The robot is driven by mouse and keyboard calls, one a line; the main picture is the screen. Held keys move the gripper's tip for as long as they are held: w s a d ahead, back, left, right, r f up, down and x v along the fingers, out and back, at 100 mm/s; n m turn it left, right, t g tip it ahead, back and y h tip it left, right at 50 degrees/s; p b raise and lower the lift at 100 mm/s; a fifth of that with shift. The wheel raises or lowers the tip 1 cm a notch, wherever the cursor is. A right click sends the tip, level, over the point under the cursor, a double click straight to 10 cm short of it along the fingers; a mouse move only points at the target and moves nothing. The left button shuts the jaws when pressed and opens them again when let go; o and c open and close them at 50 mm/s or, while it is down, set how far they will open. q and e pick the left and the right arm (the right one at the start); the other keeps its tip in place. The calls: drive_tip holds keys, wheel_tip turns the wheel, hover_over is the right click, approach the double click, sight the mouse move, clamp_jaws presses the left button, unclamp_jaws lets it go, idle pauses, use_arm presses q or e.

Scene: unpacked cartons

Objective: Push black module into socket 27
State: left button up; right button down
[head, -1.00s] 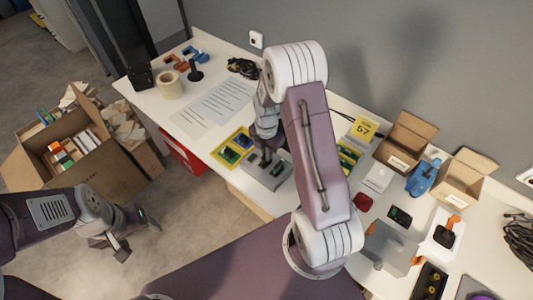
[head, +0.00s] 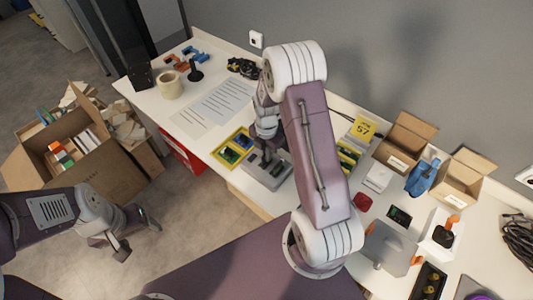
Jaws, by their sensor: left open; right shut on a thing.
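My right gripper (head: 266,158) points down over a grey socket block (head: 277,179) on the white table. It is shut on a small dark thing, probably the black module, mostly hidden by the fingers. The gripper sits at the block's top; I cannot tell whether the module is in a socket or how deep. The socket's number is too small to read. My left gripper (head: 133,238) is open and empty, over the floor left of the table.
A yellow tray with green boards (head: 222,154) lies left of the block; another (head: 357,151) is partly behind my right arm. A yellow sign (head: 364,128) seems to read 57. Open cartons (head: 406,140), a blue tool (head: 422,178) and a red piece (head: 362,203) lie to the right.

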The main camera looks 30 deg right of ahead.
drive_tip(key=shift+f, duration=0.1)
idle(0.6)
drive_tip(key=shift+f, duration=0.35)
drive_tip(key=shift+f, duration=0.25)
idle(0.9)
drive_tip(key=c, duration=1.4)
unclamp_jaws()
drive_tip(key=shift+c, duration=0.2)
wheel_tip(320, 180, up, 9)
drive_tip(key=shift+r, duration=0.1)
